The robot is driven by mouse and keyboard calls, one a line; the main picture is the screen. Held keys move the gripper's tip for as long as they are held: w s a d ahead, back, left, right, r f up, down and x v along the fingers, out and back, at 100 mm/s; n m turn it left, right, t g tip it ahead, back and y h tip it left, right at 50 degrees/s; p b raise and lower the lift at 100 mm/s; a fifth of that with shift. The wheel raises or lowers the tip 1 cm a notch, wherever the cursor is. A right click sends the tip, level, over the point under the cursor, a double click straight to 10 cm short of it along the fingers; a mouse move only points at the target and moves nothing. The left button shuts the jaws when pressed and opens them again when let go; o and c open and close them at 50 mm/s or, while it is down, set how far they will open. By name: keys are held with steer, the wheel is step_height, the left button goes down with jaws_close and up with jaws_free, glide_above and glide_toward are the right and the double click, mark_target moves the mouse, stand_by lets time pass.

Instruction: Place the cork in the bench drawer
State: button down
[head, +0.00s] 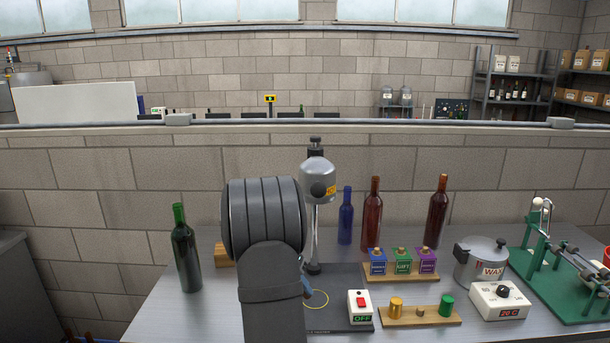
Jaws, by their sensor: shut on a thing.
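A small brown piece that looks like a cork (421,312) stands on a wooden board (390,320), between a gold cap (396,307) and a green cap (447,305). My own grey arm fills the lower middle of the head view. My gripper is hidden behind it, so its jaws and anything in them do not show. A small blue part shows at the arm's right edge; I cannot tell what it belongs to. No bench drawer shows in this view.
A grey heating head on a stand (318,178) rises beside my arm. A switch box (361,306), small labelled boxes (403,262), a wax pot (481,263) and a green machine (560,275) fill the right. Bottles stand behind; a dark green bottle (185,255) stands left.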

steer(key=shift+w+d, duration=0.2)
steer(key=shift+d, duration=0.4)
steer(key=a+r+m+y, duration=0.2)
steer(key=a+m+y, duration=0.2)
steer(key=a+m, duration=0.3)
steer(key=s+a+r+m+t+y, duration=0.1)
steer(key=a+r+m+y, duration=0.1)
steer(key=a+m+y, duration=0.2)
steer(key=a+m, duration=0.3)
steer(key=a, duration=0.5)
steer(key=shift+a, duration=0.25)
steer(key=a+f, duration=0.2)
steer(key=a, duration=0.2)
steer(key=a+f, duration=0.2)
steer(key=a, duration=0.1)
steer(key=a+f, duration=0.3)
steer(key=a, duration=0.1)
steer(key=shift+w+a, duration=0.3)
step_height(320, 180, down, 2)
steer(key=shift+f, duration=0.75)
